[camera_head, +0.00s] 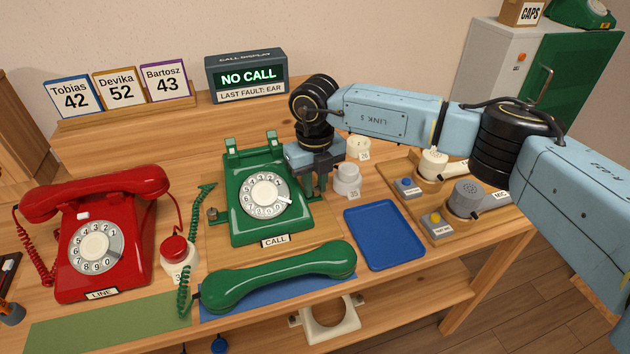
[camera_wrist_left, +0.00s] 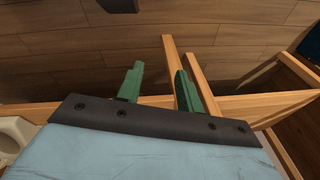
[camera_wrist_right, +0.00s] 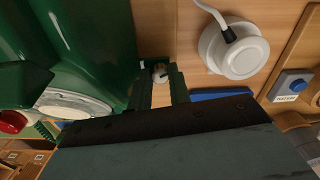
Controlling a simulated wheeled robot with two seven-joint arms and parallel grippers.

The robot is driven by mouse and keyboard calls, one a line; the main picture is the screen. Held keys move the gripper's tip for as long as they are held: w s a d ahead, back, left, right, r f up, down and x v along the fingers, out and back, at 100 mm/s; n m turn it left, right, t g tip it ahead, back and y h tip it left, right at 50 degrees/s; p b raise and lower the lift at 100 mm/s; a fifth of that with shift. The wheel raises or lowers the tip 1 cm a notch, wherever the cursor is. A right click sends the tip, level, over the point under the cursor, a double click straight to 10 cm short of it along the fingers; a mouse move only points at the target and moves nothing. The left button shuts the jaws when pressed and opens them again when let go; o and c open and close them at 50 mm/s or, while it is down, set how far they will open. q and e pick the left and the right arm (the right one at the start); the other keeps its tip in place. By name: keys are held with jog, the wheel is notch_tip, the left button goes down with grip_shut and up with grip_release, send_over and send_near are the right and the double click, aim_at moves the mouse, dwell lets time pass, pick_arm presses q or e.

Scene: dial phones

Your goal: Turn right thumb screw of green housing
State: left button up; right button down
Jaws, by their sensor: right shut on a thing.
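The green housing (camera_head: 245,225) is a green dial phone in the middle of the table, its cradle empty. My right gripper (camera_head: 313,192) points down at its right side. In the right wrist view, the right thumb screw (camera_wrist_right: 160,70) shows as a small metal piece between the fingers of my right gripper (camera_wrist_right: 160,84), which are shut on it. In the head view that screw is hidden by the gripper. The left thumb screw (camera_head: 213,214) is in plain view on the housing's left side. My left gripper (camera_wrist_left: 160,84) is open and empty over the floor.
The green handset (camera_head: 280,275) lies in front of the housing on a blue mat. A red phone (camera_head: 95,235) stands at the left. A white knob-like piece (camera_head: 346,180) stands close right of my right gripper. An empty blue tray (camera_head: 384,236) lies farther right. The display (camera_head: 246,75) reads NO CALL.

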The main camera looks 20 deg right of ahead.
aim_at(315, 188)
jog(key=n, duration=0.5)
jog(key=shift+n, duration=0.3)
jog(key=n, duration=0.4)
jog(key=shift+b, duration=0.3)
jog(key=shift+n, duration=1)
pick_arm(q)
jog(key=shift+w+d+r, duration=0.25)
jog(key=shift+w+r, duration=0.15)
jog(key=shift+r, duration=0.35)
pick_arm(e)
jog(key=shift+n, duration=0.3)
pick_arm(q)
jog(key=shift+w, duration=0.1)
jog(key=shift+w+a+r, duration=0.1)
jog(key=shift+w+r, duration=0.05)
jog(key=shift+w, duration=0.05)
pick_arm(e)
jog(key=c, duration=1.3)
grip_release()
jog(key=shift+r, duration=0.1)
pick_arm(q)
jog(key=s+f+p, duration=0.2)
jog(key=s+f, duration=0.2)
jog(key=f, duration=0.1)
jog(key=shift+s+a, duration=0.4)
pick_arm(e)
notch_tip(315, 188, up, 13)
